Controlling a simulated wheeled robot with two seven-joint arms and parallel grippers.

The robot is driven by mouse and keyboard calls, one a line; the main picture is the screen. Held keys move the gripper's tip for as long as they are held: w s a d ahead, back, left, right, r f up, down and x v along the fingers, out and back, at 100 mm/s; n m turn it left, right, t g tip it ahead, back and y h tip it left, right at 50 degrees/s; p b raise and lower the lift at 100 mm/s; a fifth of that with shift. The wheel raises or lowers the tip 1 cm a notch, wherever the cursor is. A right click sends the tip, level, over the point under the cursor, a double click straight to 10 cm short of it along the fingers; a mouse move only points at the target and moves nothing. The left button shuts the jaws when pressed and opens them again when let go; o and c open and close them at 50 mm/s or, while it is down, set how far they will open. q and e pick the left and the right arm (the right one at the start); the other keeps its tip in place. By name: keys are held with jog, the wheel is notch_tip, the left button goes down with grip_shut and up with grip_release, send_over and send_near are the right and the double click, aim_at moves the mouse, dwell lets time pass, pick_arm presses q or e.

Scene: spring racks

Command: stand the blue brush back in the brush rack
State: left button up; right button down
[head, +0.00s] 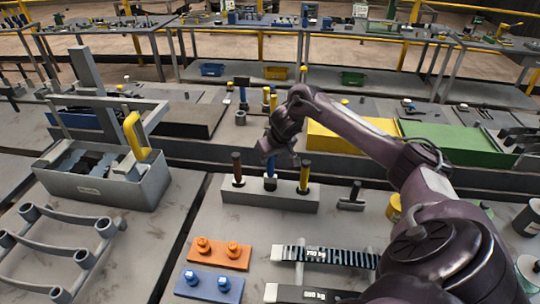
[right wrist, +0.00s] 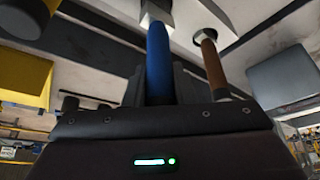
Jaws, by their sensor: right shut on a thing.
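The brush rack (head: 245,196) is a long pale grey block on the bench in the middle of the head view. A brown-handled brush (head: 237,168) stands at its left end and a yellow-handled one (head: 305,176) at its right end. The blue brush (head: 270,184) is upright between them, its lower part at the rack's top. My right gripper (head: 275,157) is shut on its handle from above. In the right wrist view the blue handle (right wrist: 158,62) runs between the fingers, beside the brown handle (right wrist: 212,65). How deep it sits is unclear. My left gripper is not in view.
A grey crate (head: 95,187) with a yellow handle stands at the left. Orange (head: 219,253) and blue (head: 209,286) plates and a striped spring (head: 325,256) lie in front. Yellow (head: 335,143) and green (head: 455,146) bins are behind. A small black-handled tool (head: 352,197) is right of the rack.

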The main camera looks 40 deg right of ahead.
aim_at(270, 166)
jog(key=shift+f+b, duration=0.85)
jog(key=shift+f, duration=1.3)
jog(key=c, duration=0.6)
grip_release()
jog(key=shift+c, duration=0.2)
notch_tip(270, 166, up, 7)
jog(key=p, duration=0.8)
dwell(0.4)
